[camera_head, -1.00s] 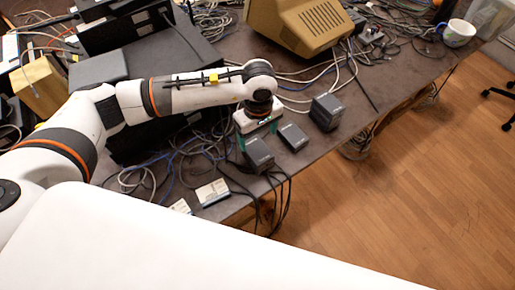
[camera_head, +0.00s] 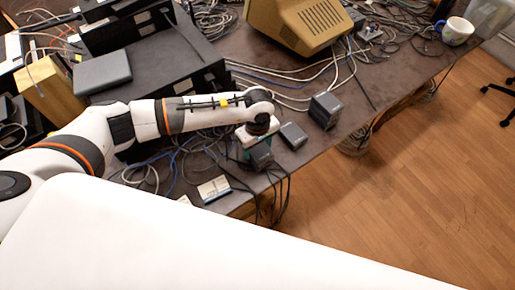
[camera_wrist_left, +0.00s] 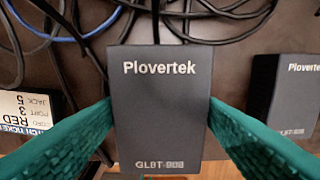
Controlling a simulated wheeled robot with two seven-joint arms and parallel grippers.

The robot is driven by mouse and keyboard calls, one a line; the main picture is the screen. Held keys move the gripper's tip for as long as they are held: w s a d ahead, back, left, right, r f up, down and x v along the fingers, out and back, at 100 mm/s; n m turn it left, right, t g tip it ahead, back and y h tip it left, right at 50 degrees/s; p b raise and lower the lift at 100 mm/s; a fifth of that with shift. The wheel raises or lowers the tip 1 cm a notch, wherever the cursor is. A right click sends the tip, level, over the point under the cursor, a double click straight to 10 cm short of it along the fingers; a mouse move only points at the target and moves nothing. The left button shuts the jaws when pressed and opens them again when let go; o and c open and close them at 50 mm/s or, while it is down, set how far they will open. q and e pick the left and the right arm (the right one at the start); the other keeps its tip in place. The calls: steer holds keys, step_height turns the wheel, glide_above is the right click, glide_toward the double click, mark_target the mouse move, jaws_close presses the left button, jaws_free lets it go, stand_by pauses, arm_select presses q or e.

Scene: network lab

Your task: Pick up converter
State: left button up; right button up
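The converter between my fingers is a dark grey box marked Plovertek (camera_wrist_left: 157,75), and it also shows in the head view (camera_head: 262,158), partly hidden by my gripper. My left gripper (camera_head: 254,148) is over it. In the left wrist view the green fingers of this gripper (camera_wrist_left: 159,104) stand on either side of the box, their tips very close to its sides. A narrow gap seems to show at the right; at the left I cannot tell whether they touch. A second Plovertek box (camera_wrist_left: 283,100) lies to the right. My right gripper is not in view.
Another dark box (camera_head: 293,136) and a larger dark adapter (camera_head: 325,111) stand to the right on the table. Cables run around them. A white label card (camera_head: 214,189) lies near the front edge. A beige monitor (camera_head: 300,25) stands behind.

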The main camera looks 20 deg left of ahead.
arm_select(q)
steer(key=c, duration=0.8)
